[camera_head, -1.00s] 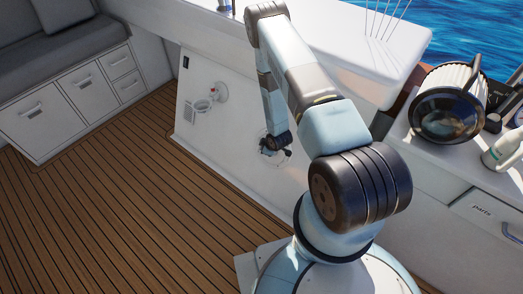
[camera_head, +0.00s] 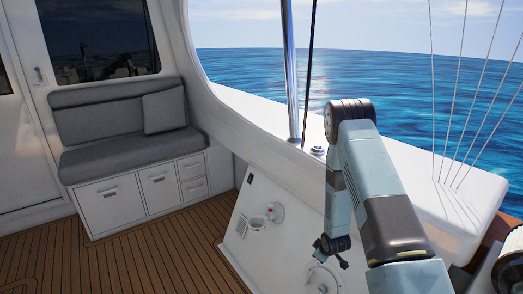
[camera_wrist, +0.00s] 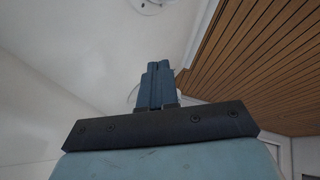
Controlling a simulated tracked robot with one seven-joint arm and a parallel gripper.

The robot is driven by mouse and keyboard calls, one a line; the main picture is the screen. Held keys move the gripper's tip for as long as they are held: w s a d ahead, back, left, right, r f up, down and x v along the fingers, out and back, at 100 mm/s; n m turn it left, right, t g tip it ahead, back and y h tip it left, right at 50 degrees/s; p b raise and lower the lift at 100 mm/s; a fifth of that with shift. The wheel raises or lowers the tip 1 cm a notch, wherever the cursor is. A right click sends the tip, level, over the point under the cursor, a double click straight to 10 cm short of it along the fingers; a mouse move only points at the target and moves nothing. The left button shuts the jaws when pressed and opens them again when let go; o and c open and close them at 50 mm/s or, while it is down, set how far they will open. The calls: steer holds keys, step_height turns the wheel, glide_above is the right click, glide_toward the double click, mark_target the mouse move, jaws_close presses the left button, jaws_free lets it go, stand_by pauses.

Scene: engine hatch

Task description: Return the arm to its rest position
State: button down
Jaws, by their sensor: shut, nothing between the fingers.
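My arm (camera_head: 378,185) rises at the right of the head view, bends at its top joint, and hangs down beside the white slanted panel. My gripper (camera_wrist: 158,68) shows in the wrist view with its two blue-grey fingers shut together and nothing between them. In the head view the arm's lower end hangs close to a round fitting (camera_head: 322,279) low on the panel; the gap between them cannot be told. That fitting is partly cut off by the frame's bottom edge.
A grey sofa (camera_head: 125,128) over white drawers stands at left. The wooden deck (camera_head: 150,262) is clear. A white ledge, thin rods and a metal pole (camera_head: 290,70) lie near the arm.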

step_height(320, 180, up, 20)
steer(key=w+r+m+h, duration=0.1)
steer(key=w+m, duration=0.1)
steer(key=m, duration=0.1)
steer(key=s+d+r+m, duration=0.1)
steer(key=s+r, duration=0.2)
steer(key=r, duration=0.5)
steer(key=s+r+m, duration=0.1)
steer(key=s+r, duration=0.2)
steer(key=r, duration=0.6)
steer(key=s+r+m, duration=0.3)
steer(key=s+r, duration=1.1)
steer(key=s+a+r+m, duration=0.1)
steer(key=s+r, duration=0.2)
steer(key=s, duration=0.5)
steer(key=s+r+m, duration=0.1)
steer(key=s+r, duration=0.2)
steer(key=s, duration=0.6)
steer(key=shift+a+m+g, duration=0.3)
steer(key=shift+a, duration=0.05)
